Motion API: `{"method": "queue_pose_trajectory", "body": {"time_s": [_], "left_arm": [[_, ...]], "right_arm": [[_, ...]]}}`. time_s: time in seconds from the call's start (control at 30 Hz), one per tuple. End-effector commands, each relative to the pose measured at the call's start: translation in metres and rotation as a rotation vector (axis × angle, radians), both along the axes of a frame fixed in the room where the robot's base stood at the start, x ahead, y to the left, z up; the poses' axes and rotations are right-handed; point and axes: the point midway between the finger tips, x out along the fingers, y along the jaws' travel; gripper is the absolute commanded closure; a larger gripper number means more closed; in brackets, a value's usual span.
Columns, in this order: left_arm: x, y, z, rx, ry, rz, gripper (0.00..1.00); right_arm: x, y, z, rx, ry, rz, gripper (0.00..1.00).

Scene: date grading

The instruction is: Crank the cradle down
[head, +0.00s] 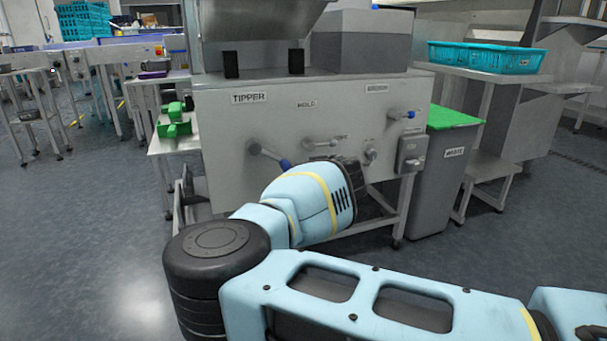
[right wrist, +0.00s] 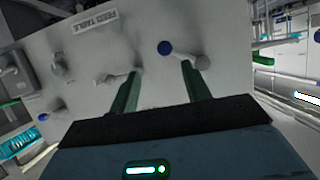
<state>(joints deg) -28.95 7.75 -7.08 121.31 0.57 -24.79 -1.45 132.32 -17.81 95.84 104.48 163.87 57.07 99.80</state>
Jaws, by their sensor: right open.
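The steel machine's front panel (head: 225,120) carries a TIPPER label. Below it a crank (head: 268,154) has a grey arm and blue grip, angled down to the right. In the right wrist view the panel appears upside down, with the crank's blue grip (right wrist: 165,47) nearly end-on. My right gripper (right wrist: 160,70) is open; the grip shows between its two fingers, seemingly beyond the tips. Contact cannot be told. In the head view my wrist hides the fingers. A tilted steel pan (head: 255,18) stands over the machine; whether it is the cradle cannot be told. My left gripper is out of view.
A grey bin (head: 430,190) stands beside the machine. A side table holds green pieces (head: 175,128). Floor at left is clear.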

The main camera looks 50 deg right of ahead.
Motion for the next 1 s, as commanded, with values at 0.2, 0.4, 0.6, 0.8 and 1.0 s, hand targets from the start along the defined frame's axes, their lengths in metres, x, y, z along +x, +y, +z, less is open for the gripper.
{"method": "queue_pose_trajectory", "body": {"time_s": [0.2, 0.4, 0.6, 0.8, 1.0], "left_arm": [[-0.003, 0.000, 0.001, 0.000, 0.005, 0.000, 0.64], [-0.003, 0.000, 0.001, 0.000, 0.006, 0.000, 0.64], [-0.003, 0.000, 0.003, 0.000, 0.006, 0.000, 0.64], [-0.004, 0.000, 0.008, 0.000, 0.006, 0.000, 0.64], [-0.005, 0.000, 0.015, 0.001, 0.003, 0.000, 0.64]], "right_arm": [[-0.005, 0.003, 0.003, 0.000, 0.000, 0.001, 0.52], [-0.005, 0.003, 0.002, 0.000, 0.000, 0.001, 0.55], [-0.025, -0.012, -0.019, -0.085, 0.138, -0.020, 0.81], [-0.101, -0.059, -0.062, -0.388, 0.620, -0.056, 1.00], [-0.178, -0.097, -0.064, -0.741, 1.169, -0.040, 1.00]]}}
